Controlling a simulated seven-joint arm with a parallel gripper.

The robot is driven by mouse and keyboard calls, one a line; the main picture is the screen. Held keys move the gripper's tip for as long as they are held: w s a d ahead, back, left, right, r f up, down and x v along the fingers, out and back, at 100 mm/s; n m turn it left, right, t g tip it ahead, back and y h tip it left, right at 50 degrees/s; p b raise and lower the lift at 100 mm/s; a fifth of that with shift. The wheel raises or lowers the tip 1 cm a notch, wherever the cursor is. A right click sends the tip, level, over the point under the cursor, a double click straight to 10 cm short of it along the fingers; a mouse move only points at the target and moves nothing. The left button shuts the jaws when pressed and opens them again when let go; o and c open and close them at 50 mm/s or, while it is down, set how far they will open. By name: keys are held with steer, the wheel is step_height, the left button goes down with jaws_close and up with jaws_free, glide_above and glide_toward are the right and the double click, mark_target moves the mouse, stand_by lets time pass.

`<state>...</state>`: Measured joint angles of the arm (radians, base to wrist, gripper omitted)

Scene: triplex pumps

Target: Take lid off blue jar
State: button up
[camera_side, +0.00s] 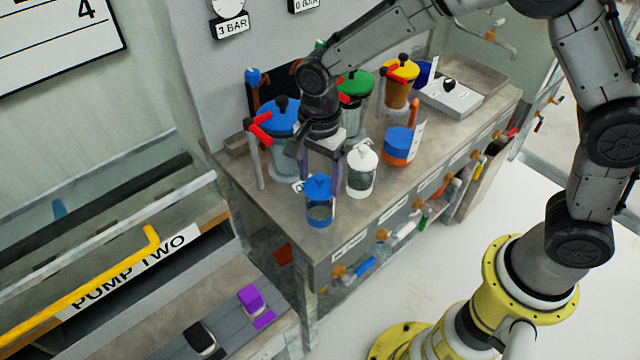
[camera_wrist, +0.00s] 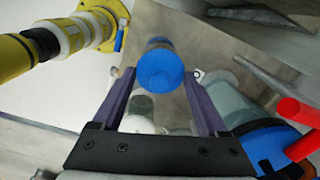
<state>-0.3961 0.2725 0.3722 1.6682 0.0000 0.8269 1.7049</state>
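The small blue jar (camera_side: 320,212) stands upright near the front left corner of the bench. Its blue lid (camera_side: 319,186) is on it, and the lid's round top shows in the wrist view (camera_wrist: 160,72). My gripper (camera_side: 324,185) is over the bench by the jar, pointing down. In the wrist view my gripper (camera_wrist: 160,77) has its two purple fingers wide apart, with the lid between and slightly beyond their tips. Nothing is gripped, and I see no finger touching the lid. The exact height gap between fingertips and lid is unclear.
A white-lidded jar (camera_side: 362,170) stands close right of the blue jar. A blue and orange jar (camera_side: 400,147) is farther right. Large pump vessels with blue (camera_side: 283,115), green (camera_side: 355,84) and yellow (camera_side: 402,68) tops and red handles stand behind. The bench's front edge (camera_side: 370,225) is close.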

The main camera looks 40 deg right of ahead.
steer(key=shift+f, duration=0.1)
steer(key=c, duration=0.4)
